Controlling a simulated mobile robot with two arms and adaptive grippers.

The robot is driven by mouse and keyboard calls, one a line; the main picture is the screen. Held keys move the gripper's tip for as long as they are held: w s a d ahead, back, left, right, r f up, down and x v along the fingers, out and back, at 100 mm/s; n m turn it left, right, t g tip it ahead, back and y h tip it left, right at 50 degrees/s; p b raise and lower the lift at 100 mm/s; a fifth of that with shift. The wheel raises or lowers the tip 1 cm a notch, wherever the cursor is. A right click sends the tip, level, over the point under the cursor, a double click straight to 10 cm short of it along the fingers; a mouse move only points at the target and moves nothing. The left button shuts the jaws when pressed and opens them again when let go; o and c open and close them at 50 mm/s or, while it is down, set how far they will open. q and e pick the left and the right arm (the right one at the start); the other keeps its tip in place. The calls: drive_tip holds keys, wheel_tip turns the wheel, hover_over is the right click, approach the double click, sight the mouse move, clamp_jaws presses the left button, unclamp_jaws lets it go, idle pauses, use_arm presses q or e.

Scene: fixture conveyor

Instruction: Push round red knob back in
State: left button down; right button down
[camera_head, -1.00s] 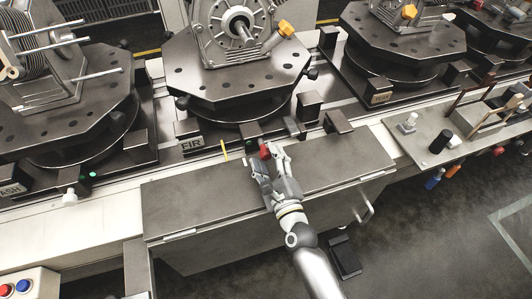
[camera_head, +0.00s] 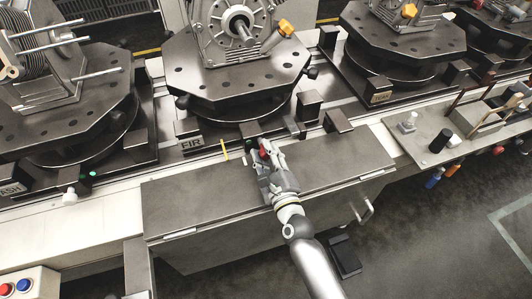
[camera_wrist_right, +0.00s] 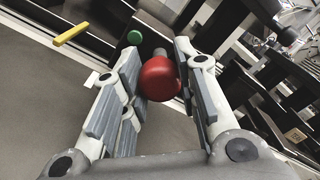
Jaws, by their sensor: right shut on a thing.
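The round red knob (camera_wrist_right: 160,78) sits on a short grey stem between the fingers of my right gripper (camera_wrist_right: 157,82) in the right wrist view. In the head view the knob (camera_head: 263,152) is mostly covered by the fingers of my right gripper (camera_head: 262,154), at the front edge of the middle station. My right gripper is shut on the knob. The knob's base is partly hidden, so I cannot tell how far it stands out. My left gripper is not in view.
A green button (camera_wrist_right: 134,37) and a yellow strip (camera_wrist_right: 72,31) lie close to the knob. A grey box top (camera_head: 190,195) is below the gripper. The middle turntable (camera_head: 190,78) carries a motor housing. A small tool tray (camera_head: 420,150) stands at right.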

drive_tip(key=shift+x, duration=1.05)
drive_tip(key=shift+r, duration=0.15)
drive_tip(key=c, duration=1.4)
unclamp_jaws()
drive_tip(key=o, duration=0.3)
drive_tip(key=shift+w, duration=0.1)
drive_tip(key=v, duration=1.2)
drive_tip(key=shift+a, duration=0.1)
